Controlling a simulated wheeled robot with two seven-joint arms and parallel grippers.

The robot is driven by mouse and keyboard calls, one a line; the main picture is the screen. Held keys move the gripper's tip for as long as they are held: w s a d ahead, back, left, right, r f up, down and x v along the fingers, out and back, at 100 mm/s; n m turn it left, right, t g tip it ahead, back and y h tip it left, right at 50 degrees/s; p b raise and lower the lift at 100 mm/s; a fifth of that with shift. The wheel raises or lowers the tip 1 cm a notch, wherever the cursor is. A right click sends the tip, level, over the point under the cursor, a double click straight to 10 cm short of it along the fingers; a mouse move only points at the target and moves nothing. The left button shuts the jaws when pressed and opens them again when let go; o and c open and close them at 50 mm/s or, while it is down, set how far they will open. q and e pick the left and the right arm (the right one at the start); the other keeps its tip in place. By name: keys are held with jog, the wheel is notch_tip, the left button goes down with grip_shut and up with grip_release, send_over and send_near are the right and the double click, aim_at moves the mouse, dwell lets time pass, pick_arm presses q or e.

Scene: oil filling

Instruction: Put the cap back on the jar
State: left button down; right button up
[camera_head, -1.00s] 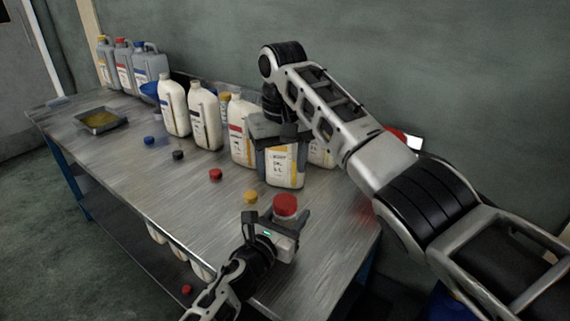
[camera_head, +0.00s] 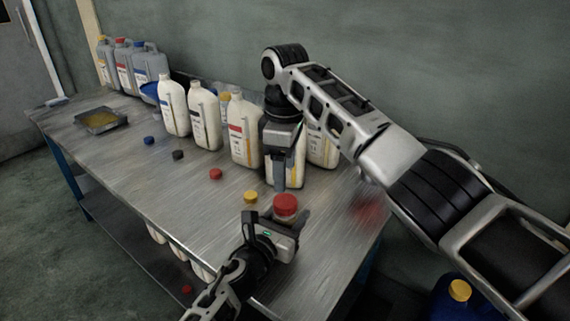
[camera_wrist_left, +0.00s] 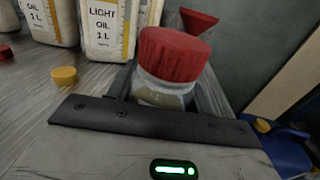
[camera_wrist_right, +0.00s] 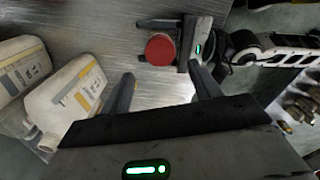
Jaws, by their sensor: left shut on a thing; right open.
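A clear glass jar (camera_wrist_left: 160,92) with a ribbed red cap (camera_wrist_left: 175,55) on its mouth stands between the fingers of my left gripper (camera_head: 281,224). That gripper is shut on the jar, near the table's front right corner. The cap also shows in the head view (camera_head: 285,206) and, from above, in the right wrist view (camera_wrist_right: 160,49). I cannot tell how tightly it sits. My right gripper (camera_head: 290,184) is open and empty, pointing down behind and above the cap. In its wrist view the cap appears beyond the spread fingertips, apart from them.
White oil bottles (camera_head: 243,132) stand in a row along the back of the metal table (camera_head: 120,165); one is close behind my right gripper. Loose caps, including a yellow one (camera_head: 250,197) and a red one (camera_head: 216,174), lie in front. A tray (camera_head: 101,121) lies far left.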

aim_at(285, 200)
notch_tip(285, 200, down, 8)
jog(key=shift+r, duration=0.1)
dwell(0.4)
jog(key=c, duration=1)
jog(key=m, duration=1.1)
jog(key=o, duration=1.1)
jog(key=shift+r, duration=0.1)
